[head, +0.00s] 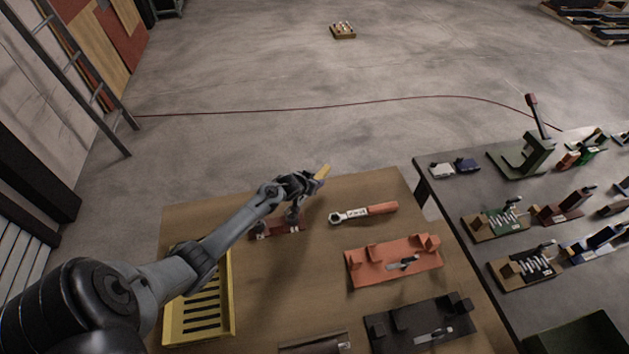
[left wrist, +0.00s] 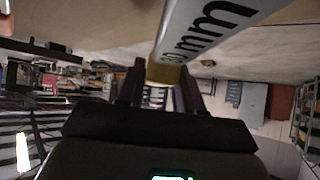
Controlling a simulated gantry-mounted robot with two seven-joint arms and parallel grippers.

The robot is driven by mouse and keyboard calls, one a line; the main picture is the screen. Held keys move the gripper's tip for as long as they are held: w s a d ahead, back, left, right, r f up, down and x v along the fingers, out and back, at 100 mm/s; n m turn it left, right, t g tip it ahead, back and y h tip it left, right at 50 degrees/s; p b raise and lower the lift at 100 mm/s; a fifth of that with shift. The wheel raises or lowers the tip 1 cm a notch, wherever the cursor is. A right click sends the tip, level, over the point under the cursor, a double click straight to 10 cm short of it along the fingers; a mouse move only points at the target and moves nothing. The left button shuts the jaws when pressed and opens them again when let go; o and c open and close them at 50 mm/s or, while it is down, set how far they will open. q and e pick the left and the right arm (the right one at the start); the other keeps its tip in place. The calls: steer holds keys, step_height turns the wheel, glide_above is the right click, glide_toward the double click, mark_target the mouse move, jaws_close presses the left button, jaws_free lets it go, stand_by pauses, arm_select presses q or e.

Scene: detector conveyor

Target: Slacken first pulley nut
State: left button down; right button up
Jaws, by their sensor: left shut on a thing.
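My left gripper (head: 312,184) is over the far part of the wooden table. It is shut on a tool with a yellow part (head: 322,171), raised above the table. In the left wrist view, my left gripper's fingers (left wrist: 163,88) close around the yellow part of a silver tool (left wrist: 208,28) printed with "mm". A dark red fixture (head: 277,229) lies below the left forearm, partly hidden by it. I cannot make out a pulley or its nut. My right gripper is not in view.
A ratchet wrench with a red handle (head: 380,209) lies on the wooden table (head: 300,295). An orange fixture (head: 365,271) and a black fixture (head: 388,336) stand nearer. A yellow slotted tray (head: 226,322) is at left. A grey bench (head: 450,195) with several fixtures stands at right.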

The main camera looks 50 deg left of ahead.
arm_select(q)
steer(key=shift+f+b, duration=0.3)
steer(key=shift+f, duration=0.15)
stand_by(0.5)
steer(key=shift+f+b, duration=0.65)
steer(key=shift+f, duration=0.35)
steer(key=c, duration=1.4)
jaws_free()
steer(key=shift+r, duration=0.1)
jaws_close()
steer(key=shift+a, duration=0.1)
steer(key=shift+s+a+n+y+p, duration=0.1)
steer(key=shift+a+n+y+p, duration=0.2)
steer(key=shift+n+p, duration=0.1)
steer(key=shift+s+a+n+g+y, duration=0.3)
steer(key=shift+a+n+y, duration=0.1)
steer(key=shift+a+n, duration=0.25)
